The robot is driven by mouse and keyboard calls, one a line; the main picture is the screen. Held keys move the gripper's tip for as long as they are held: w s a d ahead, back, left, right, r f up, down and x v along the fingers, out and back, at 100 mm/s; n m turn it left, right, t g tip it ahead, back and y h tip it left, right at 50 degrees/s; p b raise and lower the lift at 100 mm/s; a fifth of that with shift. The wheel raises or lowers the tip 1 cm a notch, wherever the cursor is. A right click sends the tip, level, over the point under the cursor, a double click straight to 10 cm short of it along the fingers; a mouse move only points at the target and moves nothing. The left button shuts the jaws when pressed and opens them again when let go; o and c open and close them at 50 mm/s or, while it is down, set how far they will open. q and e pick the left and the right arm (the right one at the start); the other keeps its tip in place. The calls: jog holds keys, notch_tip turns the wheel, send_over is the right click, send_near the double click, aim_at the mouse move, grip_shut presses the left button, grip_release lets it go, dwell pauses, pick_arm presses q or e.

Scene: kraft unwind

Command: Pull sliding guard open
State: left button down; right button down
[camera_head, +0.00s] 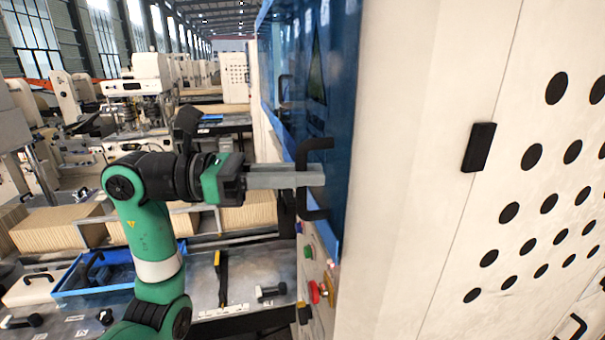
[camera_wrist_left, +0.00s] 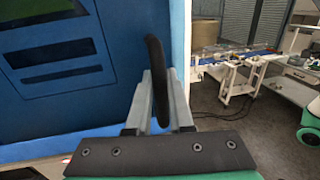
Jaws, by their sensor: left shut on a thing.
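The sliding guard (camera_head: 335,113) is a blue translucent panel on the side of the cream machine in the head view. It also fills the left of the left wrist view (camera_wrist_left: 110,108). Its black C-shaped handle (camera_head: 315,143) stands upright near the guard's near edge. My left gripper (camera_head: 314,179) is shut on the handle, with its grey fingers on either side of the bar. In the left wrist view the handle (camera_wrist_left: 156,70) rises between the fingers. My right gripper is not in view.
Below the guard, a control panel (camera_head: 318,270) carries coloured buttons and a red knob. A blue tray (camera_head: 75,292) and black tools lie on the metal bench (camera_head: 240,265) at the lower left. The cream cabinet (camera_head: 430,200) with round holes blocks the right side.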

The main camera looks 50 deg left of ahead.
pick_arm(q)
jog(key=shift+s+d, duration=0.1)
jog(key=shift+d, duration=0.05)
jog(key=c, duration=0.8)
grip_release()
jog(key=b+v, duration=0.2)
jog(key=v, duration=0.9)
jog(key=shift+s+a+b, duration=0.25)
jog(key=shift+b, duration=0.15)
